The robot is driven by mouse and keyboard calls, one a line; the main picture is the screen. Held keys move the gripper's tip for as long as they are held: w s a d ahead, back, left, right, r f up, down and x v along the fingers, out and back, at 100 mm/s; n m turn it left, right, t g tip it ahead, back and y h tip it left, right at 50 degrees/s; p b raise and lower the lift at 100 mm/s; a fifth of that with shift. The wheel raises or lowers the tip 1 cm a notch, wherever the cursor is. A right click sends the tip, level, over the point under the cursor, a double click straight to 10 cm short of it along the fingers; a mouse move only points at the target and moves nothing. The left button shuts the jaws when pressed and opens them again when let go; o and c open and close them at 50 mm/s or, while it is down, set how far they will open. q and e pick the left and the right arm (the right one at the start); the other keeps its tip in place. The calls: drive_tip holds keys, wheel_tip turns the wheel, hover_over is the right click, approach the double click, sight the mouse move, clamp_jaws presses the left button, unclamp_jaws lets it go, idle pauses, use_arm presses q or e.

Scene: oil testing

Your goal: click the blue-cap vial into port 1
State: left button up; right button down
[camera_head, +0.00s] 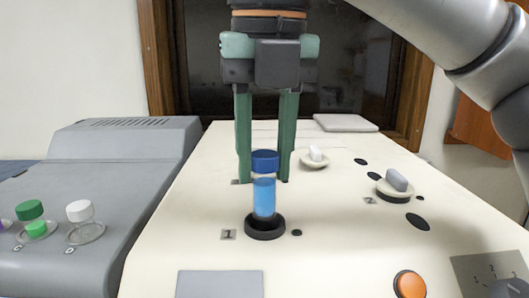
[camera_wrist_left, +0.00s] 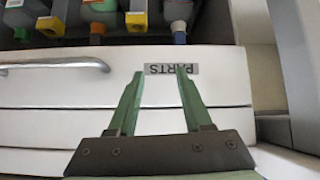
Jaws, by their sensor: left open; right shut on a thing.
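The blue-cap vial (camera_head: 264,196) has clear walls and blue liquid. It stands upright with its lower end at the black ring of port 1 (camera_head: 265,230), beside the label "1" (camera_head: 228,235). How deep it sits in the ring I cannot tell. My right gripper (camera_head: 265,178) comes down from above, its green fingers on both sides of the cap and shut on the vial. My left gripper (camera_wrist_left: 155,70) shows only in the left wrist view. It is open and empty, in front of a white drawer front.
Other ports with grey and white stoppers (camera_head: 397,181) and an orange button (camera_head: 409,285) are on the cream machine (camera_head: 180,245). A grey unit (camera_head: 120,150) with green-capped and white-capped vials stands left. In the left wrist view, a drawer handle (camera_wrist_left: 55,66) and several bottles (camera_wrist_left: 100,15) show.

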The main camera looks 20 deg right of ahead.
drive_tip(key=shift+f+b, duration=0.3)
drive_tip(key=shift+f, duration=1.95)
idle(1.8)
drive_tip(key=shift+c, duration=2.2)
unclamp_jaws()
drive_tip(key=shift+s+r+p, duration=0.1)
drive_tip(key=shift+s+r, duration=0.15)
drive_tip(key=shift+r, duration=1.85)
drive_tip(key=shift+s+r+p, duration=0.1)
drive_tip(key=shift+s+r, duration=0.15)
drive_tip(key=shift+r, duration=1.8)
drive_tip(key=shift+s+r+p, duration=0.1)
drive_tip(key=shift+s+r, duration=0.15)
drive_tip(key=shift+r, duration=1.85)
